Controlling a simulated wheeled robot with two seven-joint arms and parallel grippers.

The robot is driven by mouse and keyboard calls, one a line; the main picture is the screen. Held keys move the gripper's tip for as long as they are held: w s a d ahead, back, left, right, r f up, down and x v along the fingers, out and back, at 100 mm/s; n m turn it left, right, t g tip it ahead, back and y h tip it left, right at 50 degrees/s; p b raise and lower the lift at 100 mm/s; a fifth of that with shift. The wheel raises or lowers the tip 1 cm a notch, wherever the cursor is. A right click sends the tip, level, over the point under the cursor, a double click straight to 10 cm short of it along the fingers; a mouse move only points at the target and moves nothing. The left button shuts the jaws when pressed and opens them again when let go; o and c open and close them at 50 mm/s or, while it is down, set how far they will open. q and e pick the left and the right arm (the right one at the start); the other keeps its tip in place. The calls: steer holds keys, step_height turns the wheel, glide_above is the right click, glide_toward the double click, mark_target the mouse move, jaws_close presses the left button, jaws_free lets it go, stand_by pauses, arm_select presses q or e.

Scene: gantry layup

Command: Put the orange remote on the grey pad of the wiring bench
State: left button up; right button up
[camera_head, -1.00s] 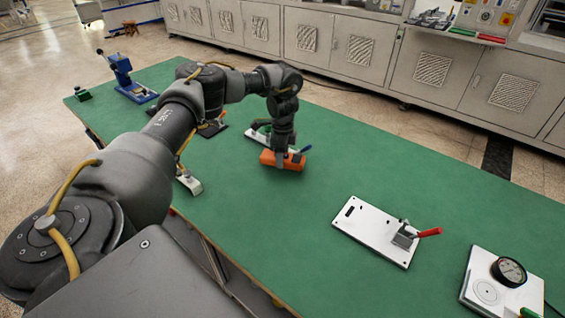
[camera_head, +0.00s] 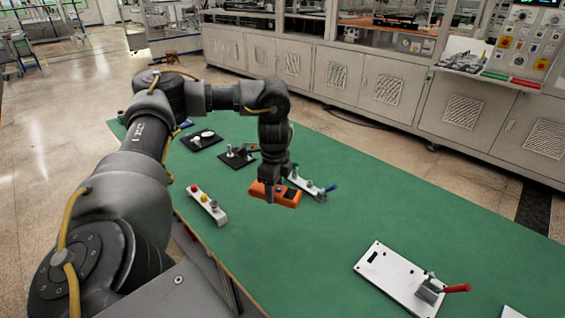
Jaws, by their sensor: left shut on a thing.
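The orange remote (camera_head: 287,198) is held in my left gripper (camera_head: 272,192), which is shut on it. The remote hangs above the green bench top (camera_head: 330,225); how high cannot be told exactly. A grey pad cannot be made out in this view. My right gripper does not show.
A white plate with a red-handled clamp (camera_head: 405,280) lies at the front right. A white strip with a blue lever (camera_head: 310,186) is just behind the remote. A button strip (camera_head: 208,205) and black-based fixtures (camera_head: 237,157) stand left. Grey cabinets (camera_head: 385,85) line the back.

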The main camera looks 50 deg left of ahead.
arm_select(q)
steer(key=shift+s+r, duration=0.1)
steer(key=shift+s, duration=0.05)
steer(key=w+d+r, duration=0.1)
steer(key=w+d, duration=0.4)
steer(key=d, duration=0.7)
steer(key=s+d+n, duration=0.1)
steer(key=s+d, duration=0.2)
steer(key=d, duration=1.1)
steer(key=s+d+n, duration=0.1)
steer(key=s+d, duration=0.2)
steer(key=d, duration=1.1)
